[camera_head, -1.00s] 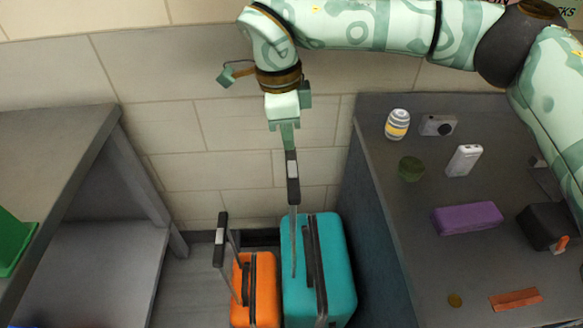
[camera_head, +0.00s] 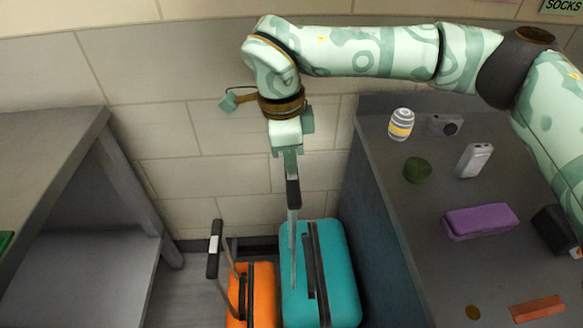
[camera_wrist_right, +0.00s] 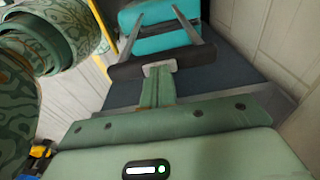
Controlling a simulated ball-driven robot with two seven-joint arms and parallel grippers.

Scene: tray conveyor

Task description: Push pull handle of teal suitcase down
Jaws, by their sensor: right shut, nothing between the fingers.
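The teal suitcase (camera_head: 335,265) stands upright on the floor between two counters. Its pull handle (camera_head: 293,192), a dark grip on thin grey rods, is partly raised above the case. My right gripper (camera_head: 291,165) points down with its fingers shut, directly above the handle grip and apparently touching its top. In the right wrist view, the shut fingers (camera_wrist_right: 157,85) meet the middle of the dark grip (camera_wrist_right: 128,72), with the teal case (camera_wrist_right: 155,38) beyond the rods. Nothing is held between the fingers. My left gripper is not in view.
An orange suitcase (camera_head: 262,290) with its own raised handle (camera_head: 214,250) stands close on the left. The right counter (camera_head: 400,225) holds a striped jar (camera_head: 401,124), a green tin, a purple case (camera_head: 480,221) and other items. A grey shelf unit (camera_head: 85,270) stands left.

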